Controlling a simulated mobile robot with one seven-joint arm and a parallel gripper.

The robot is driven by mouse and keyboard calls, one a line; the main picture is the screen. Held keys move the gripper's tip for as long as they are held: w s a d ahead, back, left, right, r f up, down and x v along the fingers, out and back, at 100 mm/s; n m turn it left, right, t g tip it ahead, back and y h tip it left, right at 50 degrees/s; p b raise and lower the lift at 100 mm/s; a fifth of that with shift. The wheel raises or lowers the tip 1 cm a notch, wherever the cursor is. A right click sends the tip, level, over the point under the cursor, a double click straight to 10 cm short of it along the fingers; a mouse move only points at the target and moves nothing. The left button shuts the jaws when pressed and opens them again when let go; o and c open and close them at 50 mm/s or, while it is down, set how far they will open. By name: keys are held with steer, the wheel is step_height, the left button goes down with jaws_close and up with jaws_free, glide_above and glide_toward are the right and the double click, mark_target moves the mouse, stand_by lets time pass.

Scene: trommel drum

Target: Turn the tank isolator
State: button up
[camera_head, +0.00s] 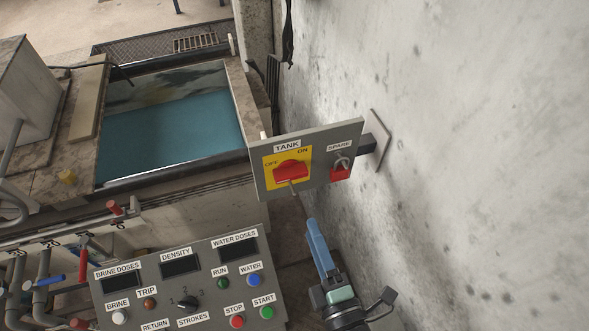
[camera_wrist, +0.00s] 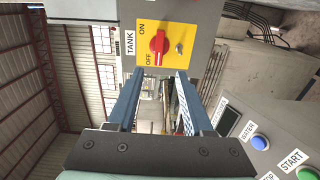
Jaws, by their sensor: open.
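The tank isolator is a red knob (camera_head: 291,170) on a yellow plate marked OFF and ON, on a grey panel (camera_head: 318,178) labelled TANK. In the wrist view the red knob (camera_wrist: 159,45) is ahead, just beyond the fingertips. Its pale mark is at the lower end, by the OFF word. A small metal piece (camera_wrist: 180,47) sits beside the knob on the plate. My gripper (camera_wrist: 157,79) is open and empty, its two blue fingers apart. In the head view my gripper (camera_head: 303,211) comes from below, its tips near the panel's lower edge; I see no contact.
A second red switch with a padlock (camera_head: 341,169), labelled SPARE, is at the panel's right. A control console (camera_head: 190,290) with buttons lies below left. The concrete wall (camera_head: 480,150) rises at right. A water tank (camera_head: 170,125) is behind left.

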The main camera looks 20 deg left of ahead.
mark_target(293, 179)
steer(key=b+x, duration=0.1)
steer(key=x, duration=1.1)
steer(key=shift+w+a+b, duration=0.15)
steer(key=shift+w+b, duration=0.2)
jaws_close()
